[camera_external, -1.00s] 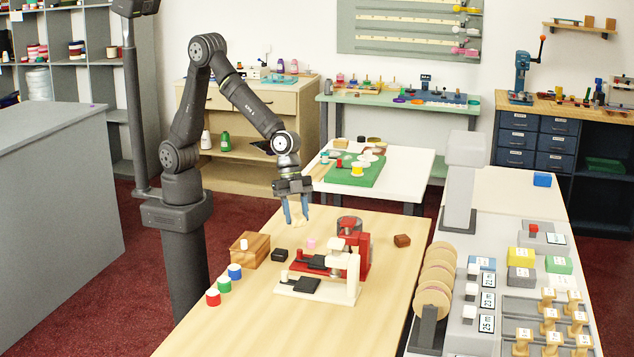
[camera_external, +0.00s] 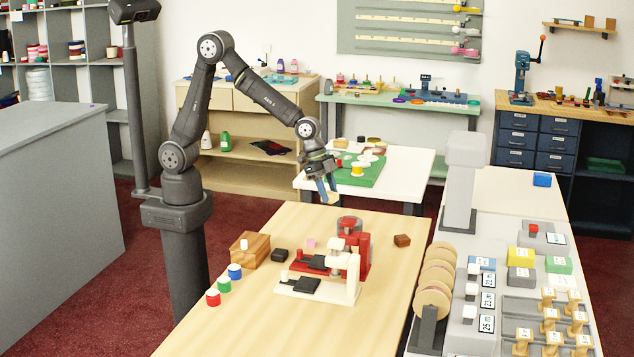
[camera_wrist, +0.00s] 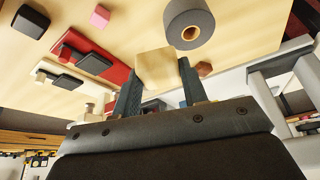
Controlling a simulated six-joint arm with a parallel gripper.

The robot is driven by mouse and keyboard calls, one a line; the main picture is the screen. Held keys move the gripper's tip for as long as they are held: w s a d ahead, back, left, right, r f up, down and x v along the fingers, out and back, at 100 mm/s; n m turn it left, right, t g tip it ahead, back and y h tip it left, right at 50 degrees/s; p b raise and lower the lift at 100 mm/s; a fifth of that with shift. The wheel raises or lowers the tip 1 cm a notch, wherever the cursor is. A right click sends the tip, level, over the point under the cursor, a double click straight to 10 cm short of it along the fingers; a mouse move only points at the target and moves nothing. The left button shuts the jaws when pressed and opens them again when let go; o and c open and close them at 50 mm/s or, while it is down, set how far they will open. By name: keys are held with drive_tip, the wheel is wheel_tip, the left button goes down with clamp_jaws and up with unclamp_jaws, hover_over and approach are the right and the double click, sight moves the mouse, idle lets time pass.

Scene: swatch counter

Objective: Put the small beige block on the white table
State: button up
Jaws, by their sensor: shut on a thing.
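The small beige block (camera_wrist: 155,68) is held between the fingers of my gripper (camera_wrist: 157,88) in the wrist view. In the external view my gripper (camera_external: 328,190) is shut on the block (camera_external: 332,197), above the far edge of the wooden table and in front of the white table, clear of both as far as I can tell. The white table (camera_external: 408,165) stands behind the wooden table. A green mat with several small items lies on it, and my gripper hides part of its near edge.
The wooden table (camera_external: 235,310) holds a red and a white press (camera_external: 340,285), a dark block (camera_external: 279,255), a pink block (camera_external: 311,243) and a brown block (camera_external: 402,240). The green mat (camera_external: 372,178) fills the white table's middle; its right side is bare.

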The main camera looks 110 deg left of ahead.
sight(335, 235)
drive_tip(key=s+d+f, duration=0.2)
drive_tip(key=s+d, duration=0.1)
drive_tip(key=d, duration=1.1)
drive_tip(key=shift+m, duration=0.4)
drive_tip(key=w+a+f, duration=0.2)
drive_tip(key=a, duration=0.1)
drive_tip(key=w+a+f, duration=0.4)
drive_tip(key=a, duration=0.1)
drive_tip(key=shift+w+a+f, duration=0.3)
drive_tip(key=shift+w+a, duration=0.05)
drive_tip(key=shift+w, duration=0.05)
drive_tip(key=shift+f, duration=2)
drive_tip(key=shift+f, duration=0.1)
drive_tip(key=o, duration=0.5)
drive_tip(key=shift+f, duration=0.1)
drive_tip(key=shift+o, duration=0.9)
